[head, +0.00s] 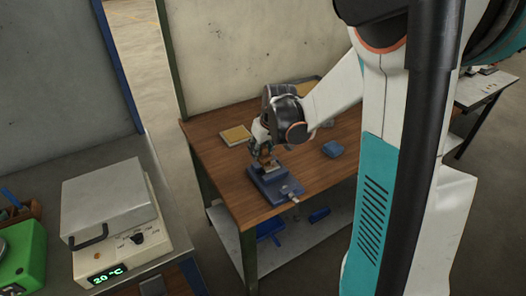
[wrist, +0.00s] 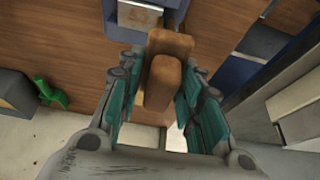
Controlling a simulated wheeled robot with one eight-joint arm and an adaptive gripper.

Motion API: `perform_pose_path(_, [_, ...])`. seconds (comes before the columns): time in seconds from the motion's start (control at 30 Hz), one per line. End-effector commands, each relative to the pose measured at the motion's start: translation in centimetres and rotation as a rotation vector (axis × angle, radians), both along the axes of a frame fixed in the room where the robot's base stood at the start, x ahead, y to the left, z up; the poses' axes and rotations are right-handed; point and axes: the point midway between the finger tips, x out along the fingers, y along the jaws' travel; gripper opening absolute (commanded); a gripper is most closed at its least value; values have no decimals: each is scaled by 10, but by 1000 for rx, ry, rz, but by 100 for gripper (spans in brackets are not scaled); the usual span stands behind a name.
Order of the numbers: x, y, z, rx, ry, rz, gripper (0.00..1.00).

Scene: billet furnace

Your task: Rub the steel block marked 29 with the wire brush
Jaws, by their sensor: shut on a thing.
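My gripper (head: 262,148) is over the wooden bench, just above a blue vise (head: 274,184). It is shut on the wire brush, whose brown wooden body (wrist: 163,82) shows between the teal finger pads in the wrist view. In the head view a bit of the brush (head: 265,158) shows below the fingers. A grey steel block (head: 272,167) sits at the top of the vise, close under the brush; it also shows in the wrist view (wrist: 138,17). I cannot tell whether the bristles touch it. The number on the block is not legible.
A yellow-topped pad (head: 236,135) and a blue object (head: 333,149) lie on the bench (head: 215,166). A lower shelf (head: 235,226) holds blue items. At left a furnace unit (head: 128,232) reading 20 °C stands beside a green object (head: 22,258).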

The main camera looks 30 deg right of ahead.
Motion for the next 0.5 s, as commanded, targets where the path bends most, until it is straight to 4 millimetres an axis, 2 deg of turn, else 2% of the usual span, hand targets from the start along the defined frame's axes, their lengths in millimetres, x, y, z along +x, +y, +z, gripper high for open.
perform_pose_path(0.03, [1,1,8,0,0,1,11])
perform_pose_path(0.3, [7,4,30,0,0,0,11])
perform_pose_path(0.5, [9,5,34,0,0,0,11])
